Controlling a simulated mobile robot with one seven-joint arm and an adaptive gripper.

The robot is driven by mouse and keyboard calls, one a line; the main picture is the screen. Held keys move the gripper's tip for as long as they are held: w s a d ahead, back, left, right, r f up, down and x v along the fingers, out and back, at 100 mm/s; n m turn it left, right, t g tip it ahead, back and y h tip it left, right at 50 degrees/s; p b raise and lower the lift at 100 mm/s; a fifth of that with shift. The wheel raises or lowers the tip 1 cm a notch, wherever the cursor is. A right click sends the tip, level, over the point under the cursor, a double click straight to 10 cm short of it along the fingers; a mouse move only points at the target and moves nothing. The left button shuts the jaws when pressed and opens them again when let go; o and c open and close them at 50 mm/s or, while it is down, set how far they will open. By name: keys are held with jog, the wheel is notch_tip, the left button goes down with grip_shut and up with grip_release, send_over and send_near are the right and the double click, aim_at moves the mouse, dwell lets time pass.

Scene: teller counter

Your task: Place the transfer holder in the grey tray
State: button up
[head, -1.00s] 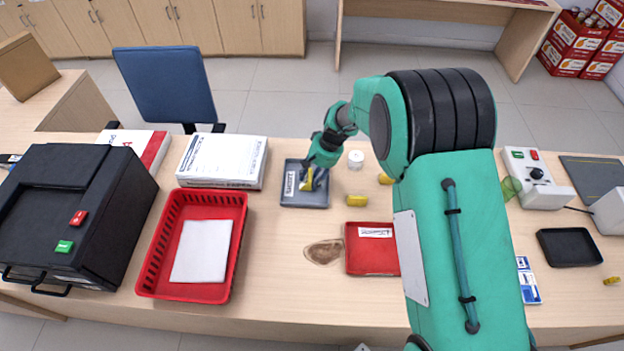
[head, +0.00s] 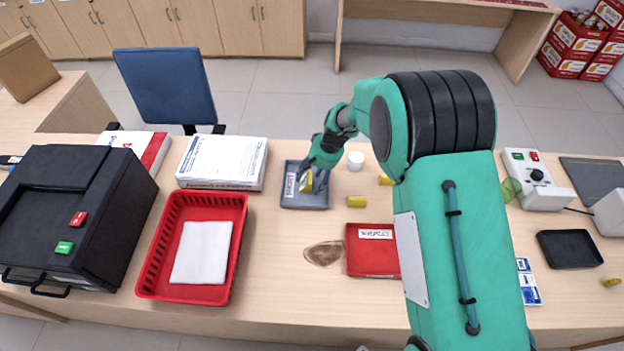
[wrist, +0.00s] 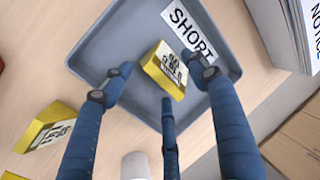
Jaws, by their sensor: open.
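The grey tray (head: 302,206) lies on the counter with a white SHORT label; it fills much of the wrist view (wrist: 118,48). A yellow holder (wrist: 160,72) with a white label sits inside it, tilted in the picture, beside the SHORT label; it also shows in the head view (head: 306,183). Its print is too small to read surely. My gripper (wrist: 163,82) is open over the tray, its fingers spread on both sides of this holder, with a gap at the left finger. Whether the right finger touches it I cannot tell. In the head view my gripper (head: 317,182) partly hides the tray.
More yellow holders lie right of the tray, one nearer (head: 356,201) and one farther (head: 385,180). A white round container (head: 355,160) stands close by. A red tray (head: 372,261) and a red basket (head: 242,215) flank free counter. A paper stack (head: 222,160) is left.

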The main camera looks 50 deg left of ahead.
jog(key=p+v, duration=0.2)
jog(key=v, duration=0.9)
jog(key=shift+r+p, duration=0.35)
jog(key=shift+p, duration=0.05)
jog(key=shift+w+d+r, duration=0.1)
dwell(0.5)
